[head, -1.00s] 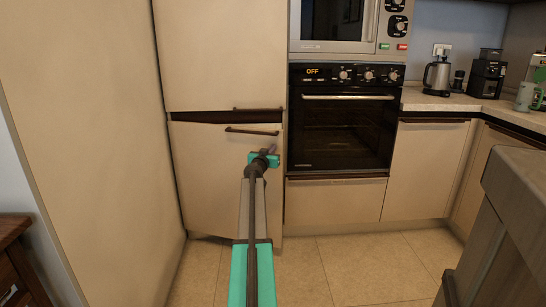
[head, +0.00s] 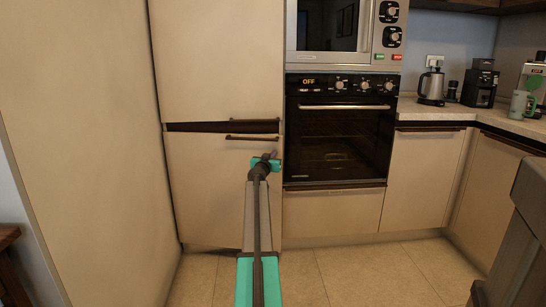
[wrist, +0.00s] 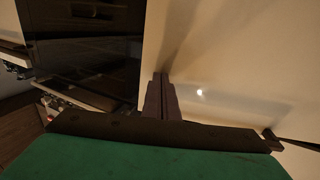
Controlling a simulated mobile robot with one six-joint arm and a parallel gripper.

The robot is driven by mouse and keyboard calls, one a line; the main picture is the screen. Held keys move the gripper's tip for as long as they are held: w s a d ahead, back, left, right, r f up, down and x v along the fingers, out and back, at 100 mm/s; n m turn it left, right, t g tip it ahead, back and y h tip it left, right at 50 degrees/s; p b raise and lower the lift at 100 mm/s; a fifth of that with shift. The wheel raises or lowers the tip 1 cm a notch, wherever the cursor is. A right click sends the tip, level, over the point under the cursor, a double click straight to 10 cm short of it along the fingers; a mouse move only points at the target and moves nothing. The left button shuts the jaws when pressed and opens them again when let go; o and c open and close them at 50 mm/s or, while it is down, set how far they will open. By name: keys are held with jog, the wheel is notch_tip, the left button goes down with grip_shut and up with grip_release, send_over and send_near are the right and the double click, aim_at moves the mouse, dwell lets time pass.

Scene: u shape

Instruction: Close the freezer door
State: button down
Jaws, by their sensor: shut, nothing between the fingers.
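The freezer door (head: 210,190) is the cream lower door of the tall cabinet, with a dark bar handle (head: 252,137) near its top edge. My gripper (head: 273,156) is at the door's upper right, just below the handle. In the wrist view, my gripper (wrist: 161,78) has its fingers together and empty, with the tips at or very near the cream door panel (wrist: 225,65). I cannot tell whether they touch.
The upper cabinet door (head: 215,60) is shut above. A black oven (head: 338,140) stands right of the freezer, with a microwave (head: 330,25) over it. A tall cream panel (head: 85,150) borders the left. Tiled floor shows between.

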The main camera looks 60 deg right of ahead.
jog(key=shift+w+a, duration=0.1)
jog(key=shift+a, duration=0.1)
jog(key=s+a, duration=0.2)
jog(key=a, duration=0.4)
jog(key=s+a+b, duration=0.1)
jog(key=s+a, duration=0.1)
jog(key=a, duration=0.5)
jog(key=shift+s, duration=0.3)
dwell(0.4)
